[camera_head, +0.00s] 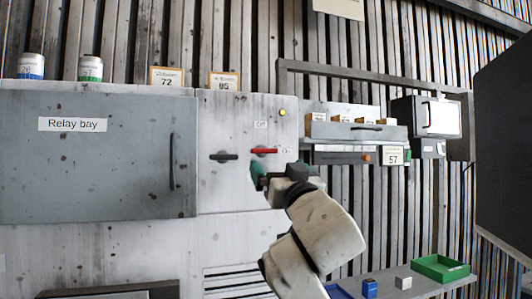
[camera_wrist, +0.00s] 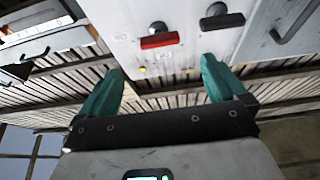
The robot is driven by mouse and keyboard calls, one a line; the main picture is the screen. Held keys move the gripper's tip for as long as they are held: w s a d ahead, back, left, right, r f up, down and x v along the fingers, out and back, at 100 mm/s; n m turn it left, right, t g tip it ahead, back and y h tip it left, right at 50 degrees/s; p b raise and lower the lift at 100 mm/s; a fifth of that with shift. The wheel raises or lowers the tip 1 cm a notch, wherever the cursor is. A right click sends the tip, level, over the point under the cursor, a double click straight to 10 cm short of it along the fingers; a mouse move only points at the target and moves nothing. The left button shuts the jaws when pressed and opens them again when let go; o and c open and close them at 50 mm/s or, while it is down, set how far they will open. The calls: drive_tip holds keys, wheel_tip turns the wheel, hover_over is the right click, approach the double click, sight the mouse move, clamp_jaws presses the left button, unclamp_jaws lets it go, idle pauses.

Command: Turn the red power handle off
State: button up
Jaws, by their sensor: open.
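The red power handle (camera_head: 264,151) lies level on the pale grey cabinet panel. An "Off" label (camera_head: 261,125) is above it, and a small label partly readable as "On" is to its right. The red handle also shows in the wrist view (camera_wrist: 160,41), ahead of the fingers and roughly centred between them. My gripper (camera_head: 257,172) is just below the handle in the head view. Its teal fingers are spread wide and empty in the wrist view (camera_wrist: 161,66). I see no contact with the handle.
A black handle (camera_head: 223,157) sits left of the red one. A yellow lamp (camera_head: 282,112) is above right. The relay bay door (camera_head: 100,150) is shut at left. A green tray (camera_head: 440,267) stands lower right.

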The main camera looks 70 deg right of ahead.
sight(266, 153)
drive_tip(key=p+x, duration=0.3)
drive_tip(key=x, duration=0.7)
drive_tip(key=shift+f, duration=0.15)
drive_tip(key=c, duration=1.1)
